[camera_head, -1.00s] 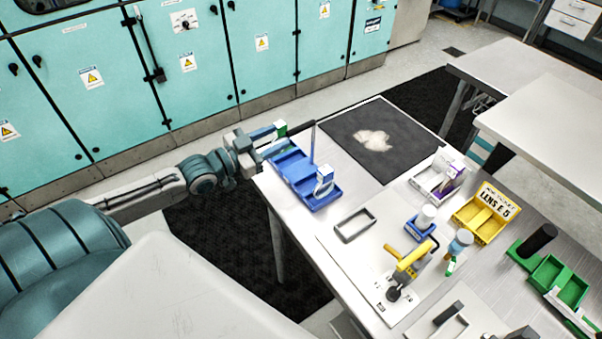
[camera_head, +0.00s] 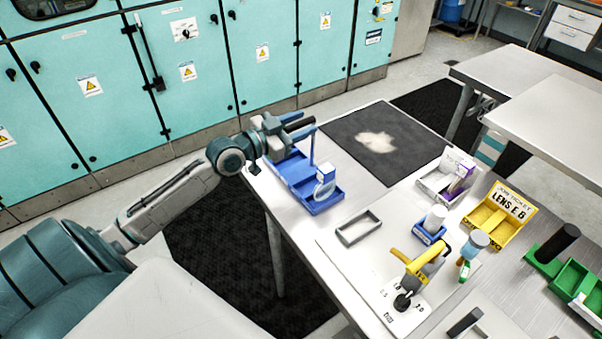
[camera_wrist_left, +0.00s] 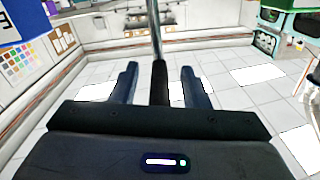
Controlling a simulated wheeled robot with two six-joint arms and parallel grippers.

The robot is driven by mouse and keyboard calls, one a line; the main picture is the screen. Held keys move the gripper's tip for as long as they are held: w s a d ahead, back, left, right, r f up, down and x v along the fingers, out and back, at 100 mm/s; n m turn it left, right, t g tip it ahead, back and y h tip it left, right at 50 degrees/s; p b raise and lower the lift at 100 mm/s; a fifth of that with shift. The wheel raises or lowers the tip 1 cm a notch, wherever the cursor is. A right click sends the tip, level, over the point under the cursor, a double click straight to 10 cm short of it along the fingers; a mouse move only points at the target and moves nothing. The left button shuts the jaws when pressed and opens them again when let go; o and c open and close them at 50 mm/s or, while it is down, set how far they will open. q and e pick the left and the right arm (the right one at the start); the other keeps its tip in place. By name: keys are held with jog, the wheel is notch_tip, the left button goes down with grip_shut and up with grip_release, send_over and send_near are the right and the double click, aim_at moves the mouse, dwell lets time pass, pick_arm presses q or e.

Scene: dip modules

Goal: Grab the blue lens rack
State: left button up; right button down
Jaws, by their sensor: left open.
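The blue lens rack (camera_head: 327,204) sits at the far left end of the table, a long blue tray with an upright blue post (camera_head: 311,150) and a small white-and-blue item in its near end. My left gripper (camera_head: 307,124) is over the rack's far end, fingers pointing right, at the height of the post's top. The fingers are open. In the left wrist view the open fingers (camera_wrist_left: 160,68) stand on either side of a dark bar (camera_wrist_left: 158,85), which lines up with a thin post (camera_wrist_left: 155,32). I cannot tell whether they touch it. My right gripper is out of view.
A dark mat (camera_head: 350,128) lies behind the rack. A grey frame (camera_head: 358,228), a small blue holder (camera_head: 428,238), a yellow-handled tool (camera_head: 425,258) and a yellow ticket tray (camera_head: 497,222) stand to the right. Teal cabinets (camera_head: 110,100) line the back.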

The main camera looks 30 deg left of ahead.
pick_arm(q)
jog(key=shift+w+d, duration=0.1)
jog(key=shift+w, duration=0.1)
grip_shut()
dwell(0.3)
